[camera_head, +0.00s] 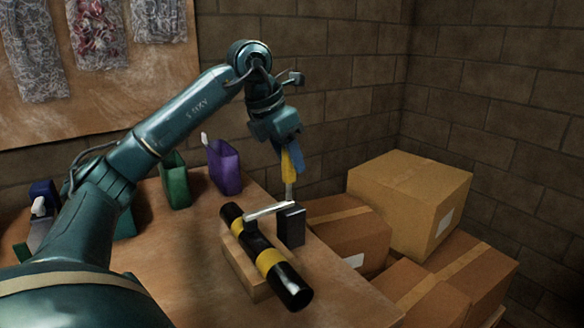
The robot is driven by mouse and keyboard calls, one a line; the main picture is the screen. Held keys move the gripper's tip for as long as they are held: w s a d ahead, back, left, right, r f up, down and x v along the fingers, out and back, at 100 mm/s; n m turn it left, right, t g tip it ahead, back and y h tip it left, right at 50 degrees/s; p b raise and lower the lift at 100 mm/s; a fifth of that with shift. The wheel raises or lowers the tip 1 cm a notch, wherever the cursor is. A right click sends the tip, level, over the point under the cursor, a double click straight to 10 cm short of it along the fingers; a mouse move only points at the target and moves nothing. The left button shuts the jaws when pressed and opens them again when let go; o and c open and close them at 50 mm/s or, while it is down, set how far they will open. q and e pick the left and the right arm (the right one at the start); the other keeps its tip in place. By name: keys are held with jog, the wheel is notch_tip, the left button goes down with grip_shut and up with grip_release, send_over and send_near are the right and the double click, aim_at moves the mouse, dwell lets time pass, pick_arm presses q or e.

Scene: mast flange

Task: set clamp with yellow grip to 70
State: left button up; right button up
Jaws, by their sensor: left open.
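A clamp lever stands upright as a thin silver rod (289,191) with a yellow grip (288,167) at its top. The rod rises beside an upright dark block (291,226) at the right of the workpiece. A silver bar (268,211) runs left from there, over a black mast tube (286,281) with yellow bands. No number or scale is readable. My left gripper (291,157) points down from above, open, with a blue finger right beside the yellow grip. Whether it touches the grip I cannot tell. The right gripper is not in view.
The tube lies on a wooden block (237,262) on a wooden table (180,262). Green (175,182) and purple (225,167) bins stand at the table's back. Cardboard boxes (409,199) are stacked to the right, against brick walls.

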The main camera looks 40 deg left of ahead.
pick_arm(q)
jog(key=shift+x, duration=1)
jog(key=shift+r, duration=0.1)
grip_shut()
